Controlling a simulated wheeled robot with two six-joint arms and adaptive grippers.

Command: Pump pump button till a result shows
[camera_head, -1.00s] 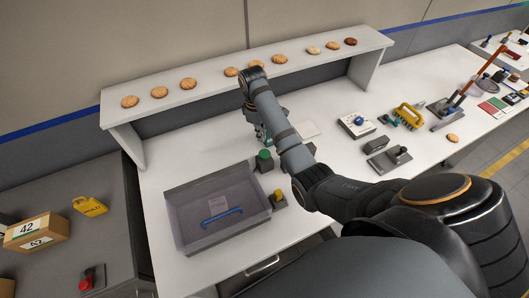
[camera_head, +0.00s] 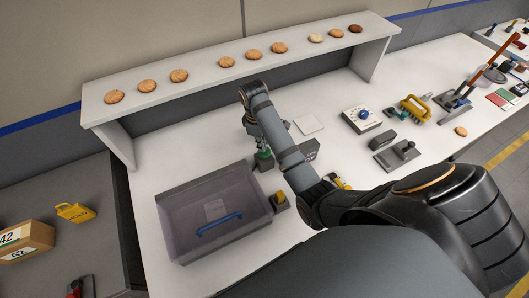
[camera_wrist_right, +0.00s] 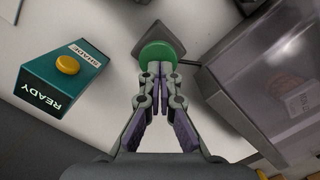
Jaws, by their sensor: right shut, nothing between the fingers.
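The green round button (camera_wrist_right: 160,52), which I take as the pump button, sits on a dark grey base beside the clear-walled box. In the head view the green button (camera_head: 264,157) is partly hidden by my right gripper (camera_head: 262,147). In the right wrist view my right gripper (camera_wrist_right: 160,68) is shut and empty, its tips over the near edge of the button; I cannot tell whether it is pressed down. The clear-walled box (camera_head: 180,238) has a blue handle and shows a pale square with faint marks (camera_head: 214,210), unreadable. My left gripper is out of view.
A teal box (camera_wrist_right: 62,88) marked READY, with a yellow button, stands left of the gripper in the wrist view. A small yellow-knobbed block (camera_head: 280,203) stands by the clear box. Several biscuits lie on the shelf (camera_head: 200,92) behind.

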